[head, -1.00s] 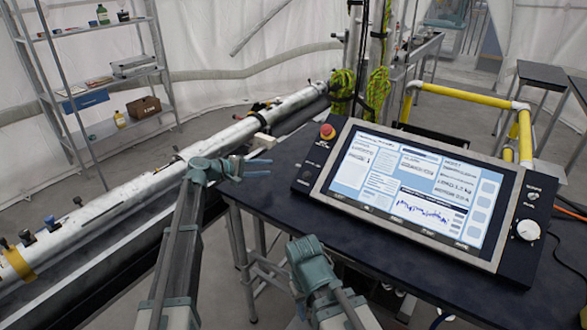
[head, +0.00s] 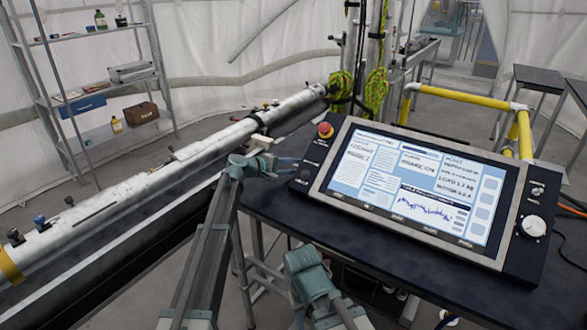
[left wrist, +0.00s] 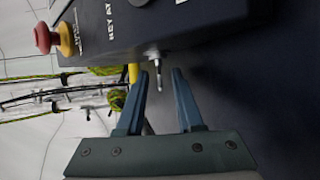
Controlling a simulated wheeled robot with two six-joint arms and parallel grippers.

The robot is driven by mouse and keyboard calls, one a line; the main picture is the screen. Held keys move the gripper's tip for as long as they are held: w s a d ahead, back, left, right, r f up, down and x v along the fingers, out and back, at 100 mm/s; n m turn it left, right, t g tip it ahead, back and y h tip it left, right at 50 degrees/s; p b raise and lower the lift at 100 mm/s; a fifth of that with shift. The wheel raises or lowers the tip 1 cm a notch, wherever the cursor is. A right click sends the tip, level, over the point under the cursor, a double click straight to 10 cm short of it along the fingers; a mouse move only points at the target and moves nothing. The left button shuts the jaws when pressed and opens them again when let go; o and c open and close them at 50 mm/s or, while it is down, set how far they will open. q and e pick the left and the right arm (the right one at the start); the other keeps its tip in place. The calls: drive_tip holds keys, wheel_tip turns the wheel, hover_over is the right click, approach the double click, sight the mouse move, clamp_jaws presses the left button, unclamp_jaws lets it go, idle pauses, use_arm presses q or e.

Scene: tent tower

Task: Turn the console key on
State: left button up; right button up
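The console (head: 520,225) has a lit screen and lies tilted on a dark table. A small silver key (left wrist: 157,72) sticks out from the console's edge in the left wrist view, near lettering partly reading "KEY". In the head view I cannot make out the key. My left gripper (head: 292,163) is at the console's left edge. In the left wrist view its blue fingers (left wrist: 160,76) are open, with the key between or just beyond their tips; I see no contact. My right arm shows at the bottom of the head view, but its fingers do not show.
A red button on a yellow base (head: 325,130) sits at the console's upper left corner, close to my left gripper. A white knob (head: 531,226) is on its right side. A long metal tube (head: 130,195) runs left of the table (head: 400,285).

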use_arm(q)
clamp_jaws()
idle(1.4)
